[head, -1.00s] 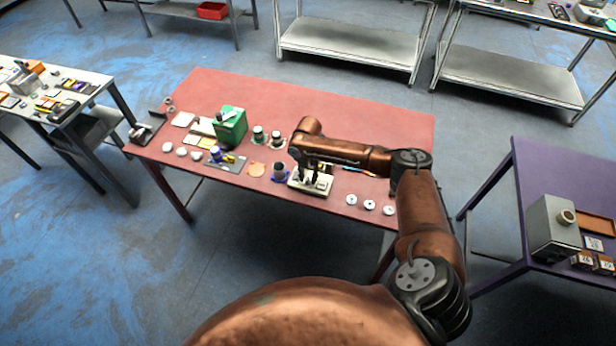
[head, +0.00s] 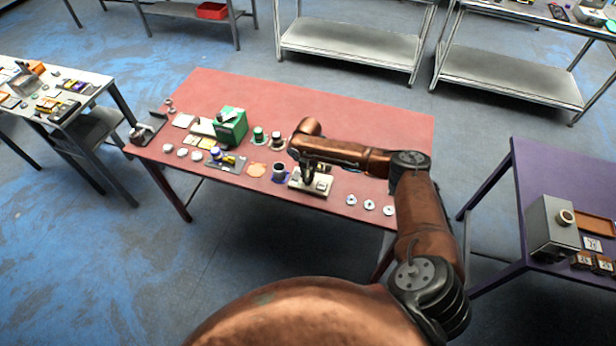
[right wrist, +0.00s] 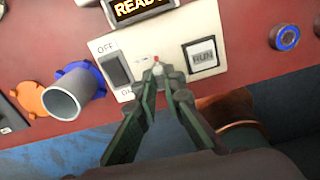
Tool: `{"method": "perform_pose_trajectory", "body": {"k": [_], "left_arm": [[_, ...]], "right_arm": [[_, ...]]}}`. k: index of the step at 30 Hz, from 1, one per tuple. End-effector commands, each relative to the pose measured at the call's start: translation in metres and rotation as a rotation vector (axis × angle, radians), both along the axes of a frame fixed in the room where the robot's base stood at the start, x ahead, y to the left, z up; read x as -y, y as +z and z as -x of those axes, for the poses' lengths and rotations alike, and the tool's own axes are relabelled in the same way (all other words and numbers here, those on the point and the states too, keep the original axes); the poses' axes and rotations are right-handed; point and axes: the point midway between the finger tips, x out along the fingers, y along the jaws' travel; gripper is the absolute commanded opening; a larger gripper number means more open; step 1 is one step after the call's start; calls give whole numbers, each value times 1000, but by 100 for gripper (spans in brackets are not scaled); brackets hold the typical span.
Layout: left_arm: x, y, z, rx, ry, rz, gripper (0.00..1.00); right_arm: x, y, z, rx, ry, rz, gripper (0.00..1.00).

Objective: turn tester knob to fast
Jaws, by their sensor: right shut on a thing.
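The tester is a cream box (head: 296,187) at the front edge of the red table, under my right forearm. In the right wrist view its cream panel (right wrist: 175,28) carries a lit display reading READY (right wrist: 140,8), a dark rocker switch (right wrist: 118,69) marked OFF, and a RUN button (right wrist: 203,56). Between switch and button is a small pale knob (right wrist: 156,65) with a red mark. My right gripper (right wrist: 159,76) points down at the panel, its fingertips shut on the knob. It also shows in the head view (head: 308,178). The knob's scale labels are hidden or too small to read. My left gripper is out of view.
A grey cylinder on a blue base (right wrist: 75,92) stands close left of the tester. An orange disc (head: 257,169) lies further left. Several white-and-dark rings (head: 369,205) lie to the right. A green box (head: 232,126) stands further back. The table's back right is clear.

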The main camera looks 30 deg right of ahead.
Motion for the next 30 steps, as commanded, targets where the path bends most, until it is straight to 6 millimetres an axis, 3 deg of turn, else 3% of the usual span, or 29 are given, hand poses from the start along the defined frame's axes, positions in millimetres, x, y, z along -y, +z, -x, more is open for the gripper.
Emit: {"method": "perform_pose_trajectory", "body": {"k": [30], "left_arm": [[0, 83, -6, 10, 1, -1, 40]], "right_arm": [[-1, 3, 0, -2, -896, 0, 0]]}}
